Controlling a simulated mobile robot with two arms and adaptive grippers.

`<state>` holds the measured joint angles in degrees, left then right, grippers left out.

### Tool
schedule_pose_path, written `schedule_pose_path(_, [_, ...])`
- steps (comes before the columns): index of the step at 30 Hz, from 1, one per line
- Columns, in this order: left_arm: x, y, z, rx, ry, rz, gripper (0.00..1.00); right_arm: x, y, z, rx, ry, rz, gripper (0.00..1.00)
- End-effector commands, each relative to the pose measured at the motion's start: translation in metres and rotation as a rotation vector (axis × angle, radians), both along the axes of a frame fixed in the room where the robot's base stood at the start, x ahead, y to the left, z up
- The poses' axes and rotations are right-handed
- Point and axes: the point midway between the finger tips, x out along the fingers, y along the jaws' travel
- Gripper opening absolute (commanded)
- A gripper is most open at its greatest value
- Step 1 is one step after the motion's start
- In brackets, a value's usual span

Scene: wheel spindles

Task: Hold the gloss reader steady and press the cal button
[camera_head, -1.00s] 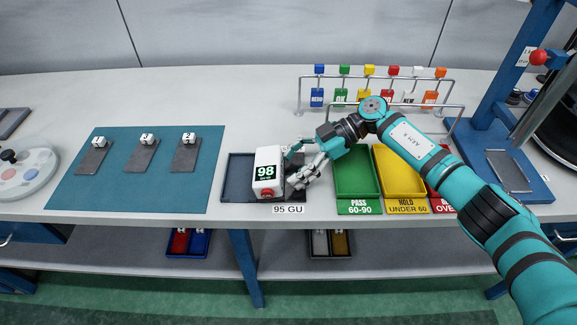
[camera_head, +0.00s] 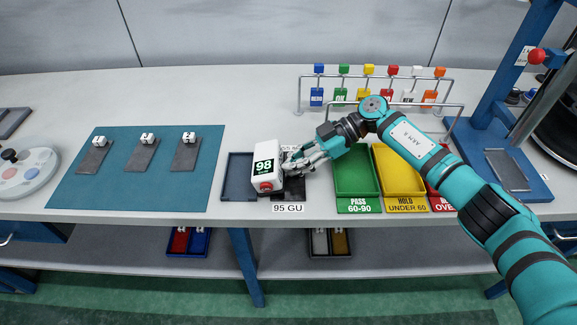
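The gloss reader (camera_head: 266,166) is a white box with a dark display reading 98 and a red button (camera_head: 265,187) low on its front face. My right gripper (camera_head: 288,164) is at the reader's right side. Its fingers look drawn together, close to or touching that side, and they do not enclose the box. The fingertips are partly hard to make out against the reader and the dark area. My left gripper is out of view.
Green (camera_head: 356,172), yellow (camera_head: 398,172) and red (camera_head: 440,190) bins stand to the right. A rack with coloured tags (camera_head: 380,84) is behind. Several grey plates lie on a teal mat (camera_head: 130,190) at the left. The bench behind the reader is clear.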

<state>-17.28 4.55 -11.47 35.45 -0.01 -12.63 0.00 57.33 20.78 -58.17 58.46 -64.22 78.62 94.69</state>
Motion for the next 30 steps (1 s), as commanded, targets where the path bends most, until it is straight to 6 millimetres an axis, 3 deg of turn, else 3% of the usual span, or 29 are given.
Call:
schedule_pose_path(2, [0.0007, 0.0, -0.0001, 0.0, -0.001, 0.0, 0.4, 0.0, 0.0013, -0.0007, 0.0, 0.0, -0.001, 0.06])
schedule_pose_path(18, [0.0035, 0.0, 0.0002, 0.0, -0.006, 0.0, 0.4, 0.0, 0.001, -0.0001, 0.001, -0.001, 0.0, 0.76])
schedule_pose_path(24, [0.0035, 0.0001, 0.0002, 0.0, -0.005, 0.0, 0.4, 0.0002, 0.0008, 0.0001, 0.001, -0.001, 0.0, 0.77])
schedule_pose_path(30, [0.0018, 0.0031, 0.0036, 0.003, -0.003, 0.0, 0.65, 0.0002, 0.0007, 0.0036, 0.0, -0.001, 0.0, 0.77])
